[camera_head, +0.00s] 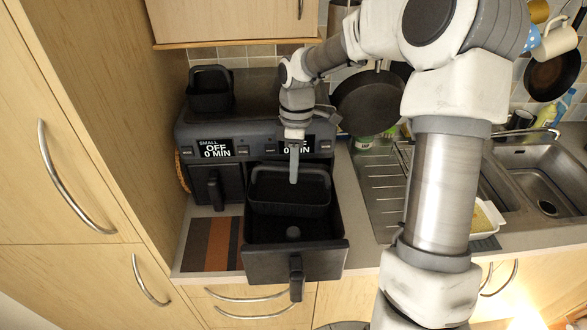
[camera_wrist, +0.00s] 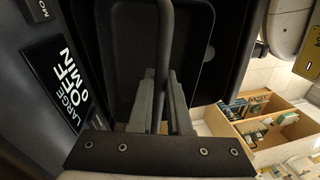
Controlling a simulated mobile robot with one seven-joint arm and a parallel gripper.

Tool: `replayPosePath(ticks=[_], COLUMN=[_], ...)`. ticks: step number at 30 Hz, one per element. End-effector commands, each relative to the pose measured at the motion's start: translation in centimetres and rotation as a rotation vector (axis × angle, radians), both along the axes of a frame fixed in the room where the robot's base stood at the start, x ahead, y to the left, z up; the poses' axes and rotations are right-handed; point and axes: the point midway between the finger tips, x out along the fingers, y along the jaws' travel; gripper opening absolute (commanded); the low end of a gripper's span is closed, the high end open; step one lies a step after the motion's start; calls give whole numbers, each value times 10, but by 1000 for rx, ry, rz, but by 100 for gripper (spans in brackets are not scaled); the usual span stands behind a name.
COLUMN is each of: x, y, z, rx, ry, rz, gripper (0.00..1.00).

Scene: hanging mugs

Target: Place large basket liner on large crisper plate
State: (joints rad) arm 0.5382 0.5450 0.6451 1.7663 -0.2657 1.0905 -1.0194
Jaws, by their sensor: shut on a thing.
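The large basket liner (camera_head: 262,205) is a dark rounded tray over the open right-hand drawer (camera_head: 300,262) of the air fryer. The large crisper plate (camera_head: 293,233) shows partly as a dark drawer floor with a pale round spot. The liner hides the rest, and I cannot tell whether they touch.
The air fryer's small drawer (camera_head: 212,188) is shut at the left. A second dark liner (camera_head: 210,88) stands on top of the air fryer. A striped mat (camera_head: 212,244) lies left of the open drawer. A draining board (camera_head: 380,190) and sink (camera_head: 540,185) are to the right.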

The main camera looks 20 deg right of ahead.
Motion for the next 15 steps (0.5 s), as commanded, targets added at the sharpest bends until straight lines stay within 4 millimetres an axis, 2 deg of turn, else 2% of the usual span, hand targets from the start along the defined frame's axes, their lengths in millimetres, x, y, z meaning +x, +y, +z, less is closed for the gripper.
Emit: replayPosePath(ticks=[11, 15], x=[0, 0], y=[0, 0], z=[2, -11], rx=[1, 1], ry=[3, 3], rz=[1, 1], gripper=[0, 0])
